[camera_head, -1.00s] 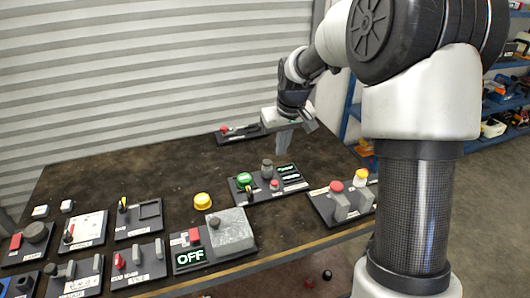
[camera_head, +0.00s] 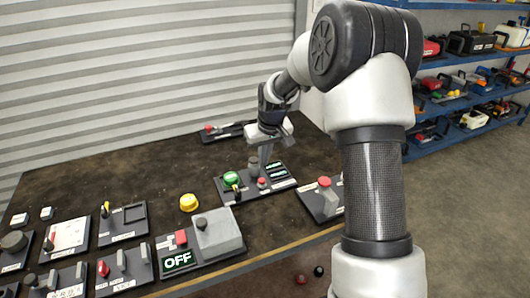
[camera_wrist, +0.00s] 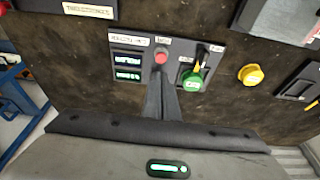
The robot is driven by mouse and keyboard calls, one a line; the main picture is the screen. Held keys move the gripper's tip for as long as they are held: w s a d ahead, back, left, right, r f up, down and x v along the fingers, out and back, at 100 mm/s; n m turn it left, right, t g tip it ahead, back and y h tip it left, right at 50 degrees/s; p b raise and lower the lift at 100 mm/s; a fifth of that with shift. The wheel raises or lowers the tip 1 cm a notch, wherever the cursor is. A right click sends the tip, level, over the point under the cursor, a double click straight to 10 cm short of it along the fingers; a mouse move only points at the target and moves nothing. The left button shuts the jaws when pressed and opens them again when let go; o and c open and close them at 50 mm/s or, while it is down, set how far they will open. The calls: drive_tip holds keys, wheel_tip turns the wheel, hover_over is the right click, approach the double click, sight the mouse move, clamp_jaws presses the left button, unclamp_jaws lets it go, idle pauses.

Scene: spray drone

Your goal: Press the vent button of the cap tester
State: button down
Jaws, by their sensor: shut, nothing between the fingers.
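I cannot tell from the labels which unit is the cap tester. My gripper is shut and empty, its fingertips (camera_wrist: 161,78) pointing down close to the red button. I cannot tell whether they touch the panel. The fingers hide part of the panel.
A grey box unit with an OFF display (camera_head: 178,261) is at the front. A panel with a red mushroom button (camera_head: 325,182) is to the right. Another panel lies at the back (camera_head: 222,135). Bare table shows between them.

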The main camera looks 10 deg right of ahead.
sight(263, 182)
drive_tip(key=x, duration=0.4)
drive_tip(key=s+x, duration=0.1)
drive_tip(key=x, duration=0.2)
drive_tip(key=shift+d+f+b, duration=0.1)
drive_tip(key=shift+f+b, duration=0.15)
drive_tip(key=shift+b, duration=0.05)
drive_tip(key=shift+f+b, duration=0.6)
drive_tip(key=shift+f, duration=0.3)
drive_tip(key=shift+s+f, duration=0.1)
drive_tip(key=shift+f, duration=0.2)
drive_tip(key=shift+s+r, duration=0.15)
drive_tip(key=r+p, duration=0.1)
drive_tip(key=r, duration=0.1)
drive_tip(key=r+p, duration=0.2)
drive_tip(key=r, duration=0.1)
drive_tip(key=shift+w+r, duration=0.1)
drive_tip(key=shift+w, duration=0.15)
drive_tip(key=v, duration=0.9)
drive_tip(key=shift+r, duration=0.4)
